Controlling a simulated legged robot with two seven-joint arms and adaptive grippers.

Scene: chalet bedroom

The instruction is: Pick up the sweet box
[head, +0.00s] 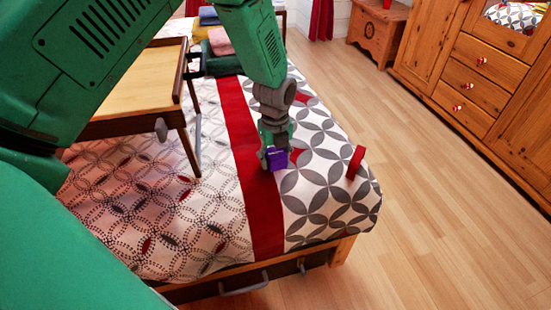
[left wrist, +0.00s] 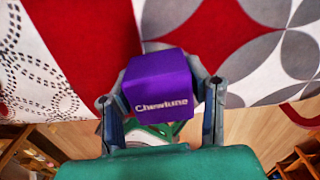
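The sweet box is a small purple box (head: 277,158) with white "Chewtune" lettering, seen in the head view at the tip of my left gripper (head: 273,150), over the patterned bed. In the left wrist view the box (left wrist: 157,85) sits between the two fingers of the gripper (left wrist: 160,92), which press against its sides. The left gripper is shut on it. Whether the box still touches the bedspread is hard to tell. My right gripper is not in view.
The bed (head: 310,225) has a patterned cover with a red stripe. A wooden bed tray (head: 140,85) on legs stands to the left. A red object (head: 356,162) is near the bed's right edge. Folded cloths (head: 220,40) lie behind. Open floor (head: 440,200) is at right, before a wooden wardrobe (head: 490,65).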

